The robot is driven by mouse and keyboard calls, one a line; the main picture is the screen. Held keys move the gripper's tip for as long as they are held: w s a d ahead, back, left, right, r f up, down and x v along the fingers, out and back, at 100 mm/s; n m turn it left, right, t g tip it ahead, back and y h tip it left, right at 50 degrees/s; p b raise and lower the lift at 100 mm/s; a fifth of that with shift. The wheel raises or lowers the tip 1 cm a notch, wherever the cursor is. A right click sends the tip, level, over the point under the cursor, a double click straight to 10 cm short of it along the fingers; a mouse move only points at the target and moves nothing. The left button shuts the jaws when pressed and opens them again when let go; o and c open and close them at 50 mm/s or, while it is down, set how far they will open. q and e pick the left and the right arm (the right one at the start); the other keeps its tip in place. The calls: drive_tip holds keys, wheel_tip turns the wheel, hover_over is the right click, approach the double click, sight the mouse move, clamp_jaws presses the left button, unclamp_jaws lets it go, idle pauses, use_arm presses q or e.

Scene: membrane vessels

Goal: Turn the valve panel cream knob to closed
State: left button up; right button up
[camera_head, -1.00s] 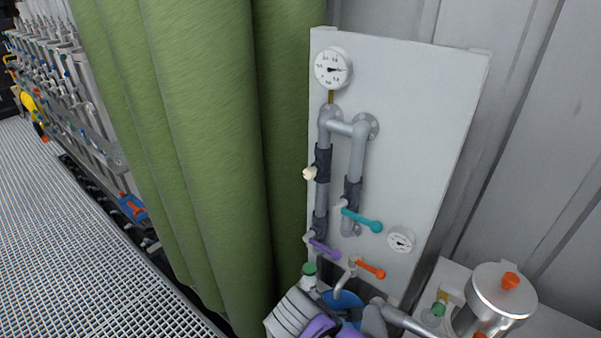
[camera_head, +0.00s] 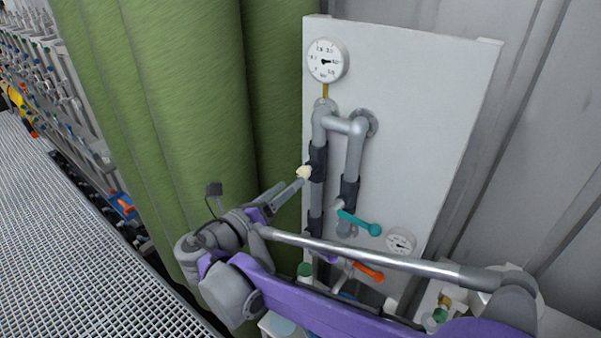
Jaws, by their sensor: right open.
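The small cream knob (camera_head: 304,173) sits on the left side of the left grey pipe, on the white valve panel (camera_head: 420,110). My right gripper (camera_head: 296,184) reaches up from the lower left, with its slim grey fingers pointing at the knob. Its tips are at or just beside the knob. I cannot tell whether they touch it. It is open. My left gripper is not in view.
A teal lever (camera_head: 360,222) and an orange lever (camera_head: 368,271) stick out right of the pipes. A gauge (camera_head: 327,61) is above, and another (camera_head: 400,241) is lower right. A green curtain (camera_head: 190,100) hangs close on the left. Grating floor (camera_head: 60,240) lies beyond.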

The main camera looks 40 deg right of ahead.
sight(300, 175)
drive_tip(key=x, duration=0.6)
clamp_jaws()
